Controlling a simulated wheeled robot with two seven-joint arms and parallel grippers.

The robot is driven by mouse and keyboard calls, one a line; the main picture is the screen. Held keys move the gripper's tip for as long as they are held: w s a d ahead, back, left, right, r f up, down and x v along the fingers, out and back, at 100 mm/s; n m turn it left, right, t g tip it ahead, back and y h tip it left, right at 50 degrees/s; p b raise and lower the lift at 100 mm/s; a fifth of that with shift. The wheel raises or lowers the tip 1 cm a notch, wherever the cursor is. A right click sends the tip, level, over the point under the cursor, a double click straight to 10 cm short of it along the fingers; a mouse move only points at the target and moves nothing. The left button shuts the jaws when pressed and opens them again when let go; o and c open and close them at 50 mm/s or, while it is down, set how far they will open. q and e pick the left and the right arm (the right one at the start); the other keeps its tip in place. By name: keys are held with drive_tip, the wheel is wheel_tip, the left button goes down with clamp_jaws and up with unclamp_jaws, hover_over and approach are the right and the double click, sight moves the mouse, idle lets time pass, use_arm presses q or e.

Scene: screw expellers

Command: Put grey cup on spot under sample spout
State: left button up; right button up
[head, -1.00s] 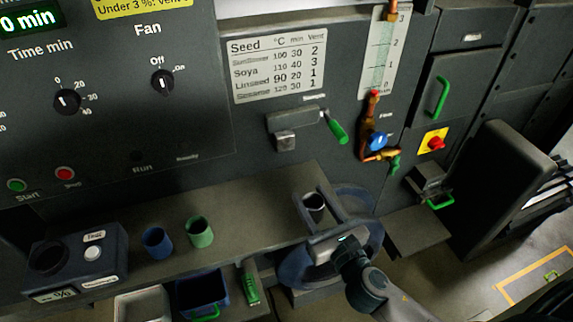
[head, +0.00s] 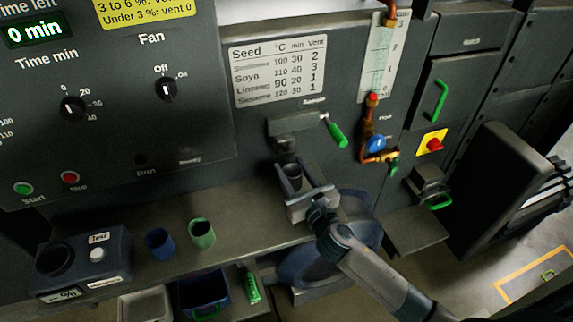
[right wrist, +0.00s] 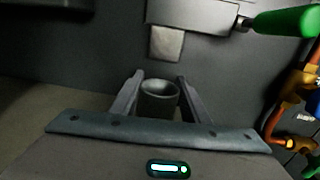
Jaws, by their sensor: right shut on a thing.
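The grey cup (head: 291,174) is upright between the fingers of my right gripper (head: 296,180), which is shut on it. The cup also shows in the right wrist view (right wrist: 159,98), with a finger on each side of it. The sample spout (head: 285,143) is a grey metal piece on the machine front, under a box with a green-handled lever (head: 335,132). In the head view the cup is just below the spout. The right wrist view shows the spout (right wrist: 166,43) above and beyond the cup. Whether the cup touches the shelf, and the spot itself, I cannot tell. My left gripper is not in view.
A blue cup (head: 159,243) and a green cup (head: 202,233) stand on the shelf (head: 235,225) to the left, beside a dark tester box (head: 80,262). A large round blue container (head: 300,270) sits below my right arm. Copper pipe (head: 368,140) with a blue valve is to the right.

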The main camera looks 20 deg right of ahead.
sight(289, 169)
drive_tip(key=shift+w+a+r, duration=0.1)
drive_tip(key=shift+w, duration=0.5)
drive_tip(key=shift+w+a+p, duration=0.15)
drive_tip(key=shift+w+p, duration=0.2)
drive_tip(key=shift+w, duration=0.85)
drive_tip(key=shift+f, duration=0.7)
drive_tip(key=shift+s+f, duration=0.1)
drive_tip(key=shift+f, duration=0.1)
drive_tip(key=shift+r, duration=0.1)
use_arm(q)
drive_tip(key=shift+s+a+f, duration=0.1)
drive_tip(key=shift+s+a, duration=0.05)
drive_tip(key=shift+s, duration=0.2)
use_arm(e)
drive_tip(key=shift+f, duration=0.2)
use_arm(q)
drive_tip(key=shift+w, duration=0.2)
use_arm(e)
drive_tip(key=o, duration=1)
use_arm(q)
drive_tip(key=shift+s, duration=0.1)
use_arm(e)
drive_tip(key=shift+r, duration=0.15)
